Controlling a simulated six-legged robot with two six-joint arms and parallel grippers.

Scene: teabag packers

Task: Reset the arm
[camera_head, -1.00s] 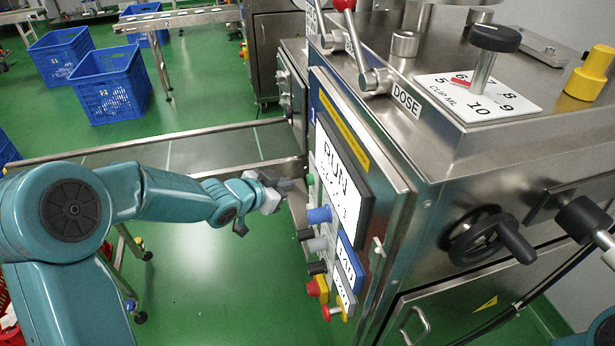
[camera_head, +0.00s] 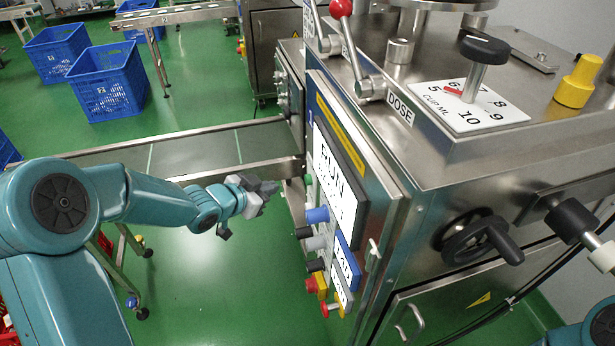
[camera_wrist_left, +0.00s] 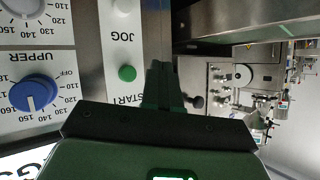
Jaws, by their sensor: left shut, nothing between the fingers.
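My left arm comes in from the left in the head view. Its gripper (camera_head: 268,189) is shut and empty, a little left of the machine's control panel (camera_head: 335,190). In the left wrist view the shut fingers (camera_wrist_left: 160,85) show in front of the panel, beside a green START button (camera_wrist_left: 127,73) and a blue UPPER knob (camera_wrist_left: 35,93). Whether the fingertips touch the panel cannot be told. Only a small teal piece of my right arm shows at the lower right of the head view; its gripper is out of view.
The steel machine fills the right side, with a red-balled lever (camera_head: 341,8), a dose dial (camera_head: 470,105) and a black handwheel (camera_head: 480,238). A conveyor (camera_head: 190,150) runs behind my left arm. Blue crates (camera_head: 107,82) stand on the open green floor.

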